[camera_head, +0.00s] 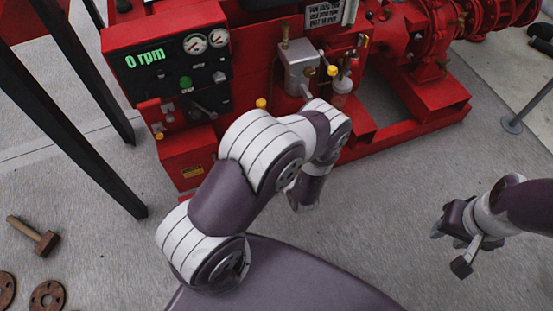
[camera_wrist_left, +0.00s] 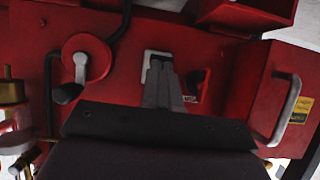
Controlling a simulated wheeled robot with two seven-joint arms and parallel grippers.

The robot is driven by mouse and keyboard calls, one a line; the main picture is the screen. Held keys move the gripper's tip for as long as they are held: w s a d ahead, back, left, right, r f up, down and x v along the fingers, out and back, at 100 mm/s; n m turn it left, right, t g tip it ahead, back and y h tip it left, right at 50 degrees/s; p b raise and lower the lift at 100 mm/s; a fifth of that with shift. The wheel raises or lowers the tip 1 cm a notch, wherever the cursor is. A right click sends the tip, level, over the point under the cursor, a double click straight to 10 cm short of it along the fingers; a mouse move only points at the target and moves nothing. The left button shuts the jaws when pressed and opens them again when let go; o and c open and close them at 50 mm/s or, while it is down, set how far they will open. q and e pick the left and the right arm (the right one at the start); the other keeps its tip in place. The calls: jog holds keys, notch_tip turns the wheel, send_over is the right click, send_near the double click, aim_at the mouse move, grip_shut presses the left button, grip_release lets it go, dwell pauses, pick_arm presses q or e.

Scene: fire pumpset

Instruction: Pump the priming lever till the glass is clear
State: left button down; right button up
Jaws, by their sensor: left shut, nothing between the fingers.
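In the left wrist view, a lever (camera_wrist_left: 80,70) with a grey arm and black knob is mounted on a round red disc on the red pump housing. My left gripper (camera_wrist_left: 160,62) is shut and empty, to the right of the lever and apart from it, in front of a white-framed plate. In the head view the left gripper (camera_head: 303,200) hangs low at the pumpset's front, mostly hidden by its own arm. A small glass jar (camera_head: 341,98) stands beside a grey metal box; its contents are too small to tell. My right gripper (camera_head: 442,230) is well off to the right.
The control panel (camera_head: 165,75) reads 0 rpm. A grey handle (camera_wrist_left: 287,110) stands out at the right in the wrist view. Black posts (camera_head: 75,120) rise at the left. A mallet (camera_head: 35,236) and round flanges (camera_head: 47,296) lie on the floor. Floor between the arms is clear.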

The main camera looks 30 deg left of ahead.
pick_arm(q)
jog(key=shift+f+t+y, duration=0.3)
jog(key=shift+f+t, duration=0.15)
jog(key=shift+t, duration=0.05)
pick_arm(e)
jog(key=shift+f, duration=0.6)
